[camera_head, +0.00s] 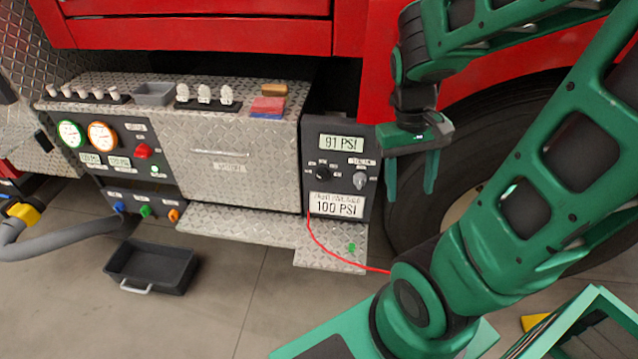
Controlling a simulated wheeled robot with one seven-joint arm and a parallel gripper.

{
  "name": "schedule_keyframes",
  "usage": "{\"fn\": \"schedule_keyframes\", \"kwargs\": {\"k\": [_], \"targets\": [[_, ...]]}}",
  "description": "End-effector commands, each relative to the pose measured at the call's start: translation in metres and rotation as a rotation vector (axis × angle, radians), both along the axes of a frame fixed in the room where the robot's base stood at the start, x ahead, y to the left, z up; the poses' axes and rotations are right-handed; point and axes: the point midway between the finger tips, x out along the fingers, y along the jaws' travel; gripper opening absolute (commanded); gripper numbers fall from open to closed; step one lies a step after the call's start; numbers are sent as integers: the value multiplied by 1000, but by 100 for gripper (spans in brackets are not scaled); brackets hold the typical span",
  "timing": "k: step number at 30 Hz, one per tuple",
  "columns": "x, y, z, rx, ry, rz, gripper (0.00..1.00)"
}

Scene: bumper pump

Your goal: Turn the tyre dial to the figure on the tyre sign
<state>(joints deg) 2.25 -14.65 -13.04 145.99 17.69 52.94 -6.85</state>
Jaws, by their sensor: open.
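The tyre panel (311,150) is a dark box right of the diamond-plate cabinet. Its display (341,143) reads 91 PSI. The tyre sign (337,207) at its foot reads 100 PSI in its large line; the small line above is hard to read. Between them sit a round black dial (324,172) on the left and a grey lever-like knob (360,180) on the right. My gripper (411,188) is open and empty, fingers pointing down, to the right of the panel in front of the tyre. It appears apart from both knobs.
The big black tyre (470,175) stands behind my gripper. A red hose (330,250) runs from the panel across the metal step (260,228). The left pump panel (125,150) has gauges and coloured knobs. A black tray (150,265) lies on the floor.

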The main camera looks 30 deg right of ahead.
Motion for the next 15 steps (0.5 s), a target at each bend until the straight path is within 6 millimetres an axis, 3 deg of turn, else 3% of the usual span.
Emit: {"fn": "schedule_keyframes", "kwargs": {"k": [15], "targets": [[64,-9,-86,-268,280,429,54]]}}
